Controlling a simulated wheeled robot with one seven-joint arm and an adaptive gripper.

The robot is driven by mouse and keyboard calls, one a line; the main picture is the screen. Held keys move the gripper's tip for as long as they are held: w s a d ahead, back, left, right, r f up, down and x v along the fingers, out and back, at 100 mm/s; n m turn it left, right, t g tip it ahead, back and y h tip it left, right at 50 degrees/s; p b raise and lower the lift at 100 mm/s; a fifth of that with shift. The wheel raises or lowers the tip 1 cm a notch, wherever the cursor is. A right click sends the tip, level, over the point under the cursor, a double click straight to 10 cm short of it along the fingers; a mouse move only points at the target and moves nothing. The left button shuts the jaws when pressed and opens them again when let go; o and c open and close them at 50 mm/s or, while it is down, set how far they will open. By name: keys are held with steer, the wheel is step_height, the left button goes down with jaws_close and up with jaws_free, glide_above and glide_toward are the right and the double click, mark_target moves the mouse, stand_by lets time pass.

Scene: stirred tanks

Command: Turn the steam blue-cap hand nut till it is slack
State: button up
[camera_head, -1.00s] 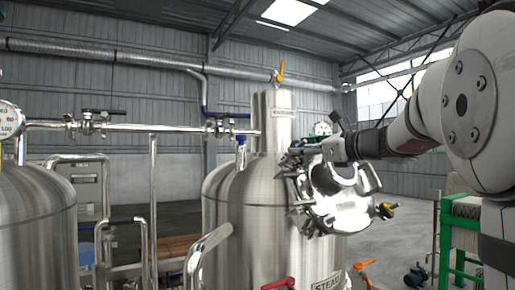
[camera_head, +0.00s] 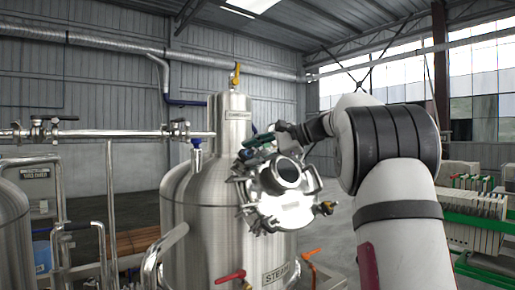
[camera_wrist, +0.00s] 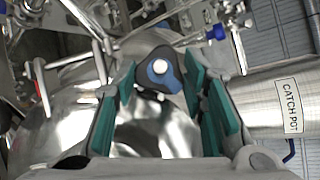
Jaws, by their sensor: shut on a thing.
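The steam tank (camera_head: 185,235) is a brushed steel vessel with a STEAM plate low on its front. Its round shiny manway lid (camera_head: 290,207) faces me with several clamp nuts around the rim. The blue-cap hand nut (camera_wrist: 163,78) is a dark lobed knob with a blue face and a pale round centre. My gripper (camera_wrist: 160,72) has its teal-padded fingers on either side of the nut and is shut on it. In the head view my gripper (camera_head: 262,143) is at the lid's upper left rim, where the fingers hide the nut.
A steel pipe (camera_head: 100,133) with valves runs to the left. A red-handled valve (camera_head: 230,276) and an orange handle (camera_head: 311,253) sit low by the tank. The CATCH POT cylinder (camera_wrist: 262,105) is right of my fingers in the wrist view. Green-framed equipment (camera_head: 480,215) stands at right.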

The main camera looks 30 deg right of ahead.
steer(key=n+g, duration=0.1)
steer(key=n, duration=0.1)
steer(key=n+g, duration=0.1)
steer(key=n, duration=0.1)
steer(key=shift+w+r+n+p, duration=0.15)
steer(key=shift+n+p, duration=0.15)
steer(key=shift+p, duration=0.05)
steer(key=shift+r+n+g+h, duration=0.1)
steer(key=shift+n+g+h, duration=0.7)
steer(key=shift+n, duration=0.5)
steer(key=shift+n+g+b, duration=0.3)
steer(key=shift+n+g, duration=0.1)
steer(key=shift+n, duration=0.1)
steer(key=o, duration=1.2)
steer(key=shift+a, duration=0.1)
steer(key=shift+c, duration=0.2)
steer(key=shift+r, duration=0.1)
steer(key=shift+m, duration=0.3)
